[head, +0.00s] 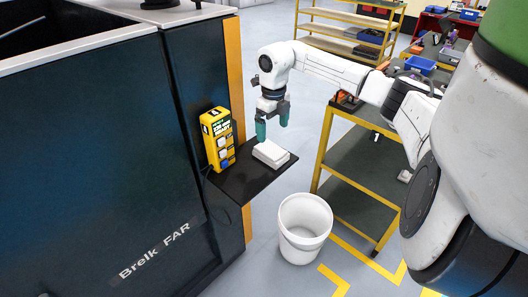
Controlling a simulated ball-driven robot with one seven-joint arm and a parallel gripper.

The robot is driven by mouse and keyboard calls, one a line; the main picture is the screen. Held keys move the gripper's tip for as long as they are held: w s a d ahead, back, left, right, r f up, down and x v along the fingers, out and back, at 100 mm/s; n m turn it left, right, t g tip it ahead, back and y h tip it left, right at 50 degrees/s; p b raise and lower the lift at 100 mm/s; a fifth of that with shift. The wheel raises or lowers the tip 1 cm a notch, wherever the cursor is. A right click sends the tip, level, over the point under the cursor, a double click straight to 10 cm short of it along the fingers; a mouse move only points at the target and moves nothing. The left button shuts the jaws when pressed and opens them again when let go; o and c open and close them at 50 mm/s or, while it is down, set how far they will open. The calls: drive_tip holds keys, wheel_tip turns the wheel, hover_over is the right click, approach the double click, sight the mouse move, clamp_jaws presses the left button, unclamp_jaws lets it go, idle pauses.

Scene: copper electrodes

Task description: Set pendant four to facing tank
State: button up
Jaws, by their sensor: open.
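A yellow pendant (217,139) with several coloured buttons stands upright on a small dark shelf (232,188) on the side of the dark machine. Its label is too small to read surely. A white block-like object (271,153) lies on the same shelf to the right of the pendant. My gripper (272,129) hangs pointing down just above and behind the white object, to the right of the pendant. Its two green-tipped fingers are apart, with nothing seen between them. I cannot tell whether the fingers touch the white object.
The large dark machine (100,180), marked "Brelk FAR", fills the left. A white bucket (303,228) stands on the floor below the shelf. A yellow-framed cart (322,150) is to the right, with a laden bench behind. Grey floor shows between machine and cart.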

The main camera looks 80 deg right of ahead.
sight(271, 149)
drive_tip(key=f+p, duration=0.1)
drive_tip(key=f, duration=0.3)
drive_tip(key=f+p, duration=0.1)
drive_tip(key=f, duration=0.4)
drive_tip(key=shift+w+a+f, duration=0.1)
drive_tip(key=shift+w+f, duration=0.1)
drive_tip(key=shift+c, duration=0.2)
drive_tip(key=c, duration=1)
drive_tip(key=shift+r, duration=0.1)
